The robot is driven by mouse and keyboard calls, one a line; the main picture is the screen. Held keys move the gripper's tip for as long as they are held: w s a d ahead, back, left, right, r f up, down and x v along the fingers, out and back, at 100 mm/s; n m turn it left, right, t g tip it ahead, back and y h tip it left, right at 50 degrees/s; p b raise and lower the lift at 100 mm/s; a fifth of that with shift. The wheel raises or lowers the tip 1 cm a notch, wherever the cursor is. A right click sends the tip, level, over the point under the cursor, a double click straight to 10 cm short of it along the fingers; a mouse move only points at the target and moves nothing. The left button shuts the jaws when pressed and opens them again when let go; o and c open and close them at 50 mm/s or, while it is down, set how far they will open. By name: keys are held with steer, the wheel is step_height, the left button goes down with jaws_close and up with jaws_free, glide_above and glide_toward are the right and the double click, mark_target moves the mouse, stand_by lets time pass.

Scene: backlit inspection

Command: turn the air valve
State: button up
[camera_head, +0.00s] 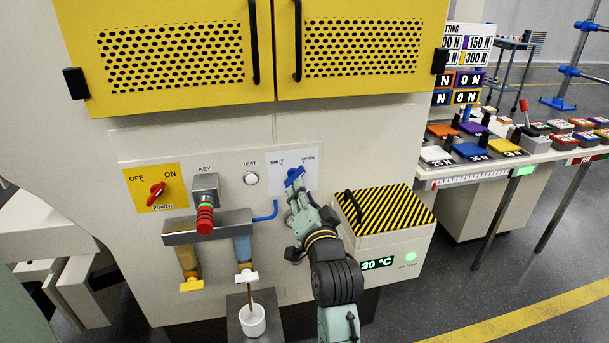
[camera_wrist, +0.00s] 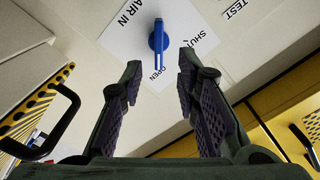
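The air valve handle (camera_head: 294,177) is a blue lever on a white label sheet on the machine's front panel. In the wrist view the blue lever (camera_wrist: 158,42) lies ahead of the fingers, with its narrow end pointing at the word OPEN and SHUT off to one side. My gripper (camera_head: 297,198) is just in front of the valve, below the lever in the head view. In the wrist view my gripper (camera_wrist: 160,66) is open, its two dark fingers apart with nothing between them. The lever appears beyond the fingertips, and I see no contact.
A red power knob (camera_head: 156,190), a key switch (camera_head: 205,188) and a test button (camera_head: 251,178) sit left of the valve. A blue pipe (camera_head: 267,215) is close by. A striped-lid box (camera_head: 387,215) with a black handle stands to the right.

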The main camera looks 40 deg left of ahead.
mark_target(297, 175)
steer(key=p+x, duration=0.1)
steer(key=x, duration=0.7)
steer(key=shift+d, duration=0.1)
jaws_close()
